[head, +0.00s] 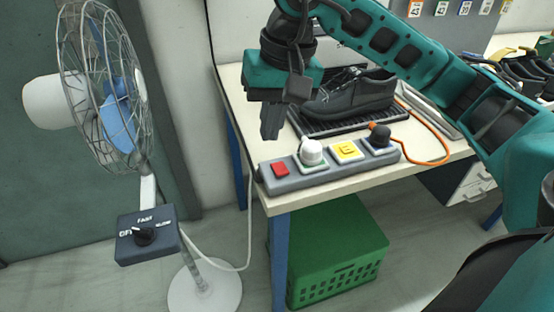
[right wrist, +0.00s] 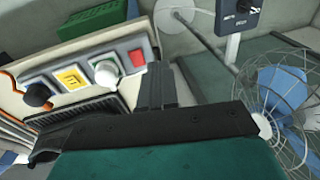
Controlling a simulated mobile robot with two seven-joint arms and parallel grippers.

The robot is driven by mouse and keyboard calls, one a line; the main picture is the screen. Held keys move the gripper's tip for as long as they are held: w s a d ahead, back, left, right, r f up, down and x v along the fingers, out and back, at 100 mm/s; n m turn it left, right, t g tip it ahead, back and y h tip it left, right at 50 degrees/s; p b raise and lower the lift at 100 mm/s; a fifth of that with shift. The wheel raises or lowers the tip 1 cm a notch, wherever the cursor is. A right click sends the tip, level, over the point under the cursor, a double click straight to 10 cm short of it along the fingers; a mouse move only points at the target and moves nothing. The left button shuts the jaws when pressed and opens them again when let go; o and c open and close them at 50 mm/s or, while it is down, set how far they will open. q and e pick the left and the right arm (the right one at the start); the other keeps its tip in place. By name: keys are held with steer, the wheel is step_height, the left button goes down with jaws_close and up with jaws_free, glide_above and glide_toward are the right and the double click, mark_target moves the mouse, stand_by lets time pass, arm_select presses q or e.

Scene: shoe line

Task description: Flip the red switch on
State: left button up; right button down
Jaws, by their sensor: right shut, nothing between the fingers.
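A grey power strip (head: 325,171) lies along the front edge of the white table. The red switch (head: 280,169) is at its left end; it also shows in the right wrist view (right wrist: 137,58). To its right on the strip are a white plug (head: 311,152), a yellow switch (head: 347,151) and a black plug (head: 379,136). My right gripper (head: 270,136) is shut and empty, pointing down above and behind the red switch, apart from it. In the right wrist view its fingers (right wrist: 157,80) are beside the red switch. My left gripper is not in view.
A black shoe (head: 350,95) stands on a dark tray behind the strip. A fan (head: 105,85) with a control box (head: 148,234) stands left of the table. A green crate (head: 335,255) is underneath. An orange cable (head: 437,130) curves at the right.

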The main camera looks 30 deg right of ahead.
steer(key=w+d+r+h, duration=0.1)
steer(key=d+r+h, duration=0.1)
steer(key=d, duration=0.2)
steer(key=b, duration=0.1)
glide_above(282, 170)
steer(key=shift+t, duration=0.4)
steer(key=f, duration=1)
steer(key=shift+s, duration=0.2)
steer(key=shift+s+a+f+n, duration=0.1)
steer(key=shift+s+f+n, duration=0.05)
steer(key=shift+f, duration=0.85)
steer(key=shift+s+a+f+n, duration=0.1)
steer(key=shift+f+n, duration=0.05)
steer(key=shift+f, duration=0.8)
steer(key=shift+d+b, duration=0.1)
steer(key=shift+b, duration=0.2)
